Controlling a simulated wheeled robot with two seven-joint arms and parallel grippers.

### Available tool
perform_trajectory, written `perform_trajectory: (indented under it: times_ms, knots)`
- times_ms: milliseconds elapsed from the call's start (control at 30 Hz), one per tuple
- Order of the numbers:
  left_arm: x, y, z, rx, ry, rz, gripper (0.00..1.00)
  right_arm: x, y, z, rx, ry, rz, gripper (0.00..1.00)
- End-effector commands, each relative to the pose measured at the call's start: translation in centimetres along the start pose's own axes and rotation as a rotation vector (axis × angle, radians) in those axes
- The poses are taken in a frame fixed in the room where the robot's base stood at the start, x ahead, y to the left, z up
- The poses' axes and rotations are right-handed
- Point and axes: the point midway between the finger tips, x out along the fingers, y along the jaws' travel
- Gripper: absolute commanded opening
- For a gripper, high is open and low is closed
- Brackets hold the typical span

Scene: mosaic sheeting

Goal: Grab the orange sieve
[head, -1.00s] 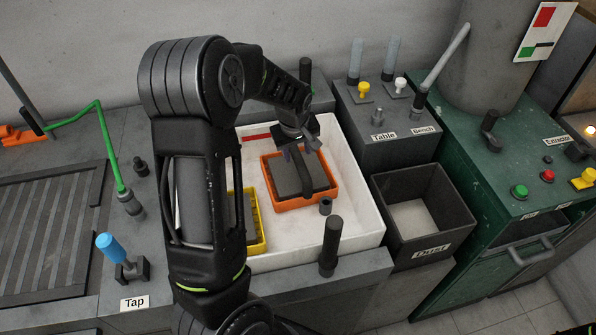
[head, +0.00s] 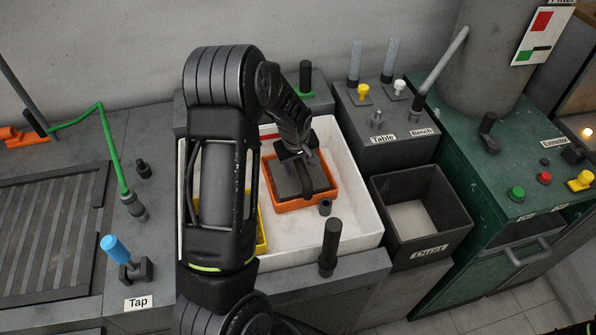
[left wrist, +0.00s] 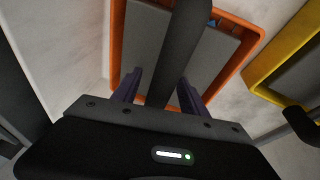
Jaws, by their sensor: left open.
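The orange sieve (head: 308,204) is a rectangular frame with a grey inside and a dark bar handle across it. It lies in the white tray, and its rim also shows in the left wrist view (left wrist: 116,48). My left gripper (head: 303,172) is over the sieve, pointing down. In the left wrist view its open fingers (left wrist: 159,84) stand on either side of the dark handle (left wrist: 178,52), with gaps. I cannot tell how far down the handle they reach. My right gripper is not in view.
A yellow sieve (head: 262,232) lies left of the orange one, partly behind my arm. The white tray (head: 352,215) has high walls. A dark post (head: 330,245) stands at its front edge. A dark bin marked Dust (head: 440,240) is to the right.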

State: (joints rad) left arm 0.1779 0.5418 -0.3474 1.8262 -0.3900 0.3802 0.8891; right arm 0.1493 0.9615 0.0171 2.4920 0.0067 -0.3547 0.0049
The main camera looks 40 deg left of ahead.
Motion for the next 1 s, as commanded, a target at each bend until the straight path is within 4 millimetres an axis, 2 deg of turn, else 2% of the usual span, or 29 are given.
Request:
perform_trajectory:
  times_ms: [133,700,1000]
  knots:
    - [1.23,-0.04,0.00,0.000,0.000,-0.001,0.51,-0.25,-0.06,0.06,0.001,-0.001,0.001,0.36]
    - [1.29,0.00,0.01,0.000,0.000,0.001,0.51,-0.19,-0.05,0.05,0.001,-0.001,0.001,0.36]
    - [1.28,0.01,0.01,0.000,0.000,0.001,0.28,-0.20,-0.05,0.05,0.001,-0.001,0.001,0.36]
